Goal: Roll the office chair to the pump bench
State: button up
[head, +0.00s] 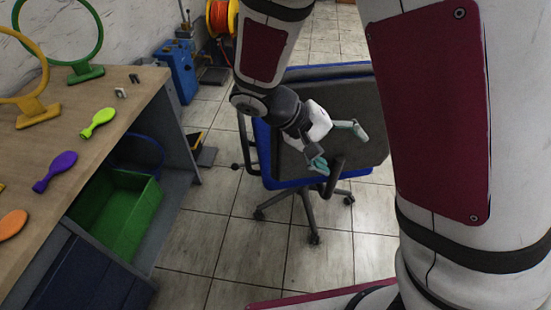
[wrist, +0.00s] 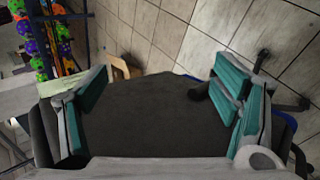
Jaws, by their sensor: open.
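The office chair (head: 350,95) stands mid-floor in the head view, with dark grey padding, blue edges and a dark star base on casters (head: 308,212). My gripper (head: 338,147) is open over the chair, its teal-padded fingers spread apart. A black armrest-like part (head: 336,176) shows close beside the nearer finger. In the wrist view, the dark grey chair padding (wrist: 145,120) fills the space between the fingers. I cannot tell whether a finger touches the chair. A wooden-topped bench (head: 95,150) stands at the left; I cannot tell if it is the pump bench.
Balloon-shaped pieces in green (head: 98,122), purple (head: 55,171) and orange (head: 12,224) lie on the bench, with ring stands behind. A green bin (head: 118,215) sits beneath. A blue machine (head: 179,70) and an orange spool (head: 221,17) are at the back. Tiled floor (head: 215,235) between bench and chair is clear.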

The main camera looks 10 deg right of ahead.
jog(key=w+a+f+n+t+b, duration=0.3)
jog(key=f+t+b, duration=0.1)
jog(key=f, duration=0.9)
jog(key=w+a+f+n+t+b, duration=0.3)
jog(key=w+f+n+t+b, duration=0.1)
jog(key=f, duration=1)
jog(key=w+a+f+n+t+b, duration=0.3)
jog(key=f+t+b, duration=0.3)
jog(key=f, duration=0.8)
jog(key=shift+w+a+n+t, duration=0.15)
jog(key=shift+w+n+t, duration=0.35)
jog(key=shift+w+t, duration=0.25)
jog(key=b+x, duration=0.4)
jog(key=x, duration=0.9)
jog(key=shift+w+d+r, duration=0.15)
jog(key=shift+w+d, duration=0.05)
jog(key=shift+d, duration=0.2)
grip_shut()
jog(key=shift+a, duration=0.1)
